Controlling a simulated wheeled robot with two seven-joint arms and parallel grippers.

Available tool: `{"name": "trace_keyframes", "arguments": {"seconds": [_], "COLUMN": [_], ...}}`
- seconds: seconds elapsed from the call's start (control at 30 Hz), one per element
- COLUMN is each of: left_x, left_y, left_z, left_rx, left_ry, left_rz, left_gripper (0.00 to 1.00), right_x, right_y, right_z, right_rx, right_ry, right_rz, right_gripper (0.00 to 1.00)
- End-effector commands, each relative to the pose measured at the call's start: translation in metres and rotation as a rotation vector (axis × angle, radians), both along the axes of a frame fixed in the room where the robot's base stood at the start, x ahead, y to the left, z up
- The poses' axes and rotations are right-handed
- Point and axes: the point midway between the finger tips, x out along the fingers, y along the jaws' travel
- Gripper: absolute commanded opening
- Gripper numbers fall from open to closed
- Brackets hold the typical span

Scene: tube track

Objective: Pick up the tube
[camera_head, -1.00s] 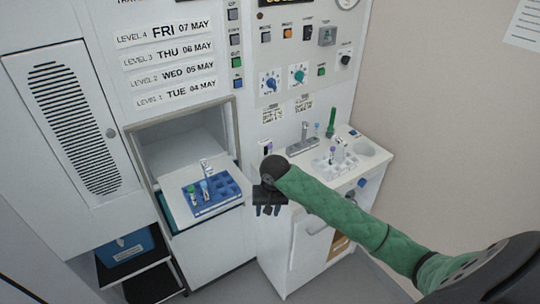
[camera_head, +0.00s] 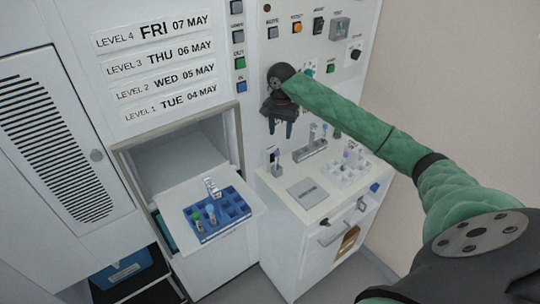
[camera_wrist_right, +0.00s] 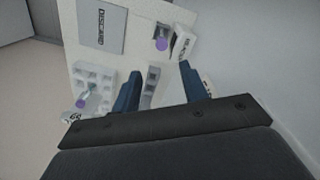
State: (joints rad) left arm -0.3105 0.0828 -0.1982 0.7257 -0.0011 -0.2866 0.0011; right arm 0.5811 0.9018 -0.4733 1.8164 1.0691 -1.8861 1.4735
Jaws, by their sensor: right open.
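Several tubes are in view, and the frames do not show which one is meant. A purple-capped tube (camera_head: 276,155) stands at the counter's left back; its purple cap (camera_wrist_right: 162,44) shows in the wrist view just beyond my fingertips. Another purple-capped tube (camera_wrist_right: 82,96) stands in a white rack (camera_wrist_right: 95,75). A green-capped tube (camera_head: 196,219) and a blue-capped tube (camera_head: 211,213) stand in a blue rack (camera_head: 232,212). My right gripper (camera_head: 280,130) is open and empty, pointing down above the counter's left back. It also shows in the wrist view (camera_wrist_right: 160,72). My left gripper is not in view.
The white counter (camera_head: 283,205) carries a grey DISCARD plate (camera_head: 307,193) and a grey block (camera_head: 310,150). The blue rack sits on a pulled-out shelf (camera_head: 190,186) at left. The button panel (camera_head: 300,50) rises close behind my right gripper.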

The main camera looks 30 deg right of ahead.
Motion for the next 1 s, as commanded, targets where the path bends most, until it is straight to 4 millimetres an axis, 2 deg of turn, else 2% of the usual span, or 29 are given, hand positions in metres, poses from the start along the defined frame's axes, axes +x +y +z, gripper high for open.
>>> {"name": "trace_keyframes", "arguments": {"seconds": [0.17,0.47,0.67,0.8,1.0], "left_x": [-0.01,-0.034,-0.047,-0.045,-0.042], "left_y": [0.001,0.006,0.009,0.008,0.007], "left_z": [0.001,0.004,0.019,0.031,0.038], "left_rx": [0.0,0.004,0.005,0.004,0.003], "left_ry": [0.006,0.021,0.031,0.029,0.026], "left_rz": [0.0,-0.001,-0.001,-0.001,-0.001], "left_gripper": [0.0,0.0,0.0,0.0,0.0], "right_x": [0.001,0.0,-0.001,-0.001,-0.001], "right_y": [-0.002,0.0,0.006,0.009,0.008], "right_z": [-0.001,-0.025,-0.039,-0.054,-0.073], "right_rx": [0.0,0.0,0.001,0.0,0.0], "right_ry": [0.001,0.003,0.003,0.003,0.002], "right_rz": [-0.008,-0.006,-0.005,-0.007,-0.007], "right_gripper": [0.44,0.44,0.44,0.44,0.44]}}
